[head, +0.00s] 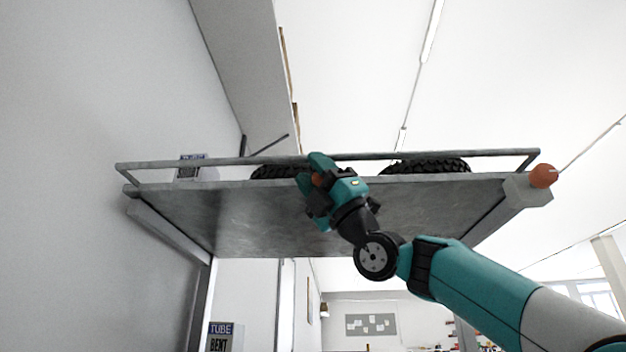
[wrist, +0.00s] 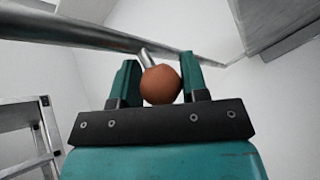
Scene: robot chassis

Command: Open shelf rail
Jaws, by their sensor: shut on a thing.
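A grey metal shelf (head: 260,215) hangs above me, seen from below in the head view. Its thin rail (head: 220,161) runs along the front edge, raised a little above the shelf board. An orange ball knob (wrist: 161,86) on a short metal stem sits between my fingers in the wrist view, close beside the rail tube (wrist: 95,32). My gripper (wrist: 160,76) is shut on this knob. In the head view my gripper (head: 318,178) is at the middle of the shelf's front edge, and only a bit of the knob shows.
Dark tyres (head: 428,166) lie on the shelf behind the rail. A small box (head: 190,166) stands at its left end. A second orange ball (head: 543,176) is at the right front corner. A white wall (head: 80,90) is close on the left. A ladder-like metal frame (wrist: 32,142) shows in the wrist view.

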